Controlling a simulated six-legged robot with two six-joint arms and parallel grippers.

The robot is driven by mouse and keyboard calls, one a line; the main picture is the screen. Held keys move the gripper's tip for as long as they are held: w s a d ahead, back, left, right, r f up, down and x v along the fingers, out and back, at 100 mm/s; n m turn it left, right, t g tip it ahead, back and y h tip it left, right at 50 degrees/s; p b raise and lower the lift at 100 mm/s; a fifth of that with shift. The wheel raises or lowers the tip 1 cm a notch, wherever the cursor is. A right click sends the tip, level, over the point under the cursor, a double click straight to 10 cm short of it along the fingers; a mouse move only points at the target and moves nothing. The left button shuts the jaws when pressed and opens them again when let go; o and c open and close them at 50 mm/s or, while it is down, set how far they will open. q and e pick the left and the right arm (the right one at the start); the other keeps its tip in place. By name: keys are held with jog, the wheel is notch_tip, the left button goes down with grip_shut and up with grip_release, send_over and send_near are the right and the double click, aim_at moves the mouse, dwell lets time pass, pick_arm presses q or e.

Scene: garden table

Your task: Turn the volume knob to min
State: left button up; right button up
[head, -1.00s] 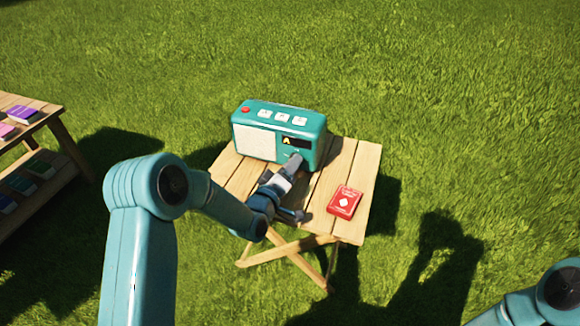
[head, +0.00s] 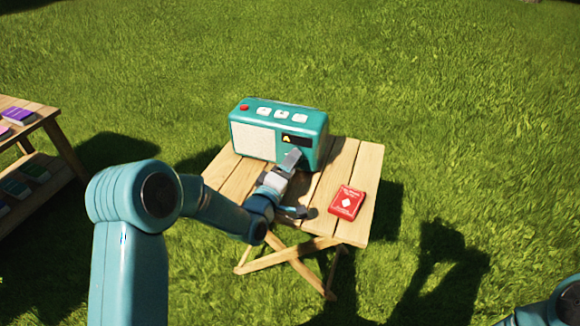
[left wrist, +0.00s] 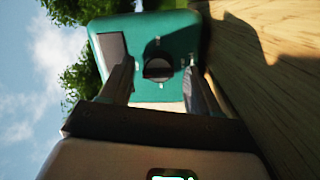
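The teal radio (head: 316,125) stands on the small wooden table, its front with the pale speaker panel (head: 252,140) and dark display (head: 298,140) facing me. In the left wrist view, the round dark volume knob (left wrist: 158,69) sits on the radio's teal front with small pale marks around it. My left gripper (head: 291,158) is at the radio's front, below the display, and hides the knob in the head view. In the left wrist view its two fingers are apart, one on each side of the knob; I cannot tell if they touch it. My right gripper is not in view.
White buttons and a red button (head: 244,107) are on the radio's top. A wooden shelf (head: 62,140) with books stands at left. Grass surrounds everything.

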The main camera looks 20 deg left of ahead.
pick_arm(q)
jog(key=s+a+p, duration=0.2)
jog(key=s, duration=1.4)
jog(key=shift+a+f, duration=0.2)
jog(key=shift+s, duration=0.15)
